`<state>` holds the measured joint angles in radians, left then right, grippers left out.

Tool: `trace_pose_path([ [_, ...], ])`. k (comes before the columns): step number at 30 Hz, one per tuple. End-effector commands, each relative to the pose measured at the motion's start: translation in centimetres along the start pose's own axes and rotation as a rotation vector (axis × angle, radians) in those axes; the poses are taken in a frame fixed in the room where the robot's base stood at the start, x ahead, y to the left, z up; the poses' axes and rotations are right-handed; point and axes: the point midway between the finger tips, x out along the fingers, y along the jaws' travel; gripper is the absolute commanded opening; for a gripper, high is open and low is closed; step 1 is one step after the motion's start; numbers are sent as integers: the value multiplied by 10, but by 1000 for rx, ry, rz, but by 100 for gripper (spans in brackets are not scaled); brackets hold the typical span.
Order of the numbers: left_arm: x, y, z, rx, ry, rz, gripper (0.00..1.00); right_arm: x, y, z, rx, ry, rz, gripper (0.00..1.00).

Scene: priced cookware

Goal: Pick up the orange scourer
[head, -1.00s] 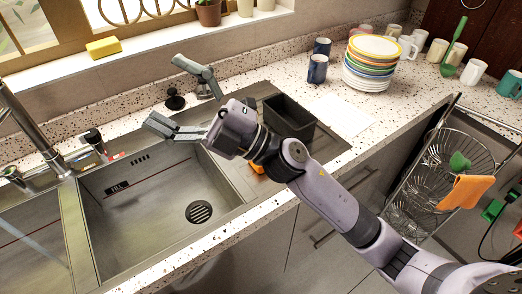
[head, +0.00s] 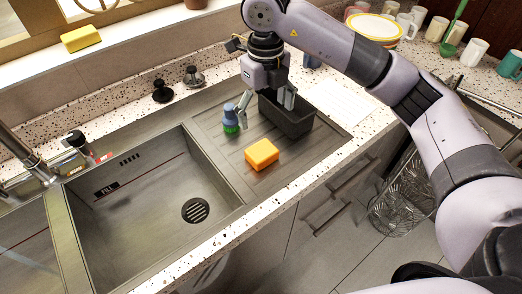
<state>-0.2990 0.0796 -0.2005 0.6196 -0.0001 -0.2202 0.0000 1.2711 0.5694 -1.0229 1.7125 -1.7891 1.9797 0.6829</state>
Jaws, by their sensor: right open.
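The orange scourer (head: 262,154) is a small block lying on the ribbed drainboard (head: 218,155), right of the sink basin. My right gripper (head: 267,108) is open and points down above the back of the drainboard, behind the scourer and apart from it. One finger is near a small blue and green brush (head: 231,119); the other is in front of a dark grey bin (head: 297,121). I cannot tell whether either finger touches them. My left gripper is not in view.
The sink basin (head: 150,195) opens left of the drainboard. Two black and grey plugs stand on the counter behind it. A yellow sponge (head: 81,39) lies on the sill. Plates (head: 374,27) and mugs stand at the back right. The drainboard in front of the scourer is clear.

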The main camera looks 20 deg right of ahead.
Motion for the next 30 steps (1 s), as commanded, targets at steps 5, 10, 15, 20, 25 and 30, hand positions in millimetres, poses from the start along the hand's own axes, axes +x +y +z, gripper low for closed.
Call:
trace_pose_path([
  [5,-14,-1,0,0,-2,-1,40,39,2,-1,-1,6,5,86],
  [10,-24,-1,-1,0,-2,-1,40,74,2,-1,-2,5,6,86],
  [15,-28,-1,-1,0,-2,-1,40,95,2,0,-3,1,5,86],
  [20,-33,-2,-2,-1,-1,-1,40,104,3,2,-3,1,7,86],
  [25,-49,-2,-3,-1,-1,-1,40,126,3,8,-2,5,7,86],
  [30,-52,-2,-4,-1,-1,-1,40,148,3,9,-3,0,7,86],
])
